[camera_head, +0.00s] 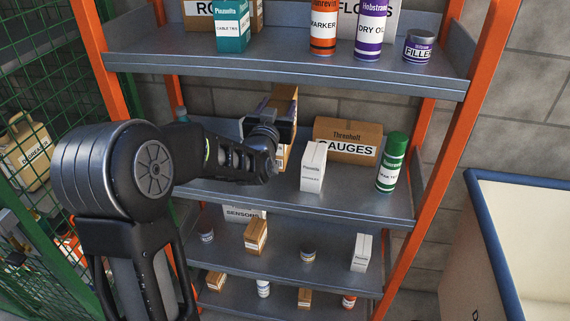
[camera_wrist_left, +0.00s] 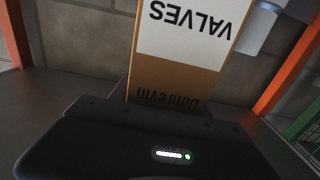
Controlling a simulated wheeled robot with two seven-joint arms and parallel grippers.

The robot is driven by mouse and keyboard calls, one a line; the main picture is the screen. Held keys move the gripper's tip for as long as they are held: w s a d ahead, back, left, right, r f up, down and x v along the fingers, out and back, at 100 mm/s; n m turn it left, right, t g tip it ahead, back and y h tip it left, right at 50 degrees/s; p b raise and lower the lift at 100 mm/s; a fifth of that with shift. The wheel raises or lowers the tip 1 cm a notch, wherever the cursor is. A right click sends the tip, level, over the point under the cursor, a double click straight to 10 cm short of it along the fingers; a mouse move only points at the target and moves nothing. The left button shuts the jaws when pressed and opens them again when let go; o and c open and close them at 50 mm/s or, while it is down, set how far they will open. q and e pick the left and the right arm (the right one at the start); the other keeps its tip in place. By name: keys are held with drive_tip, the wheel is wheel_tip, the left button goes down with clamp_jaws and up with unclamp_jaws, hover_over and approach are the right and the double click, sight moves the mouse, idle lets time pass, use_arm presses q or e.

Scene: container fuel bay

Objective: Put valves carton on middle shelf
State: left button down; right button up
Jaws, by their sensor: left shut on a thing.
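The valves carton (camera_head: 287,104) is a brown box with a white label. In the left wrist view the carton (camera_wrist_left: 185,55) stands beyond the gripper body, its lettering upside down. The shelf (camera_head: 352,203) is grey, between orange posts, below the top shelf in view. My right gripper is not in view.
On this shelf stand a gauges box (camera_head: 348,141), a white carton (camera_head: 313,167) and a green can (camera_head: 391,162). The top shelf (camera_head: 290,68) passes close above. Lower shelves hold small boxes and cans. A blue-rimmed bin (camera_head: 500,245) is at right, a green mesh (camera_head: 40,60) at left.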

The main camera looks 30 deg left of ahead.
use_arm(q)
drive_tip(key=shift+s+r, duration=0.2)
drive_tip(key=shift+r, duration=0.1)
drive_tip(key=shift+w+f+p, duration=0.1)
drive_tip(key=shift+f+p, duration=0.2)
drive_tip(key=shift+f, duration=2.75)
wheel_tip(320, 180, down, 4)
drive_tip(key=shift+r, duration=0.1)
drive_tip(key=shift+f, duration=0.3)
drive_tip(key=c, duration=0.5)
unclamp_jaws()
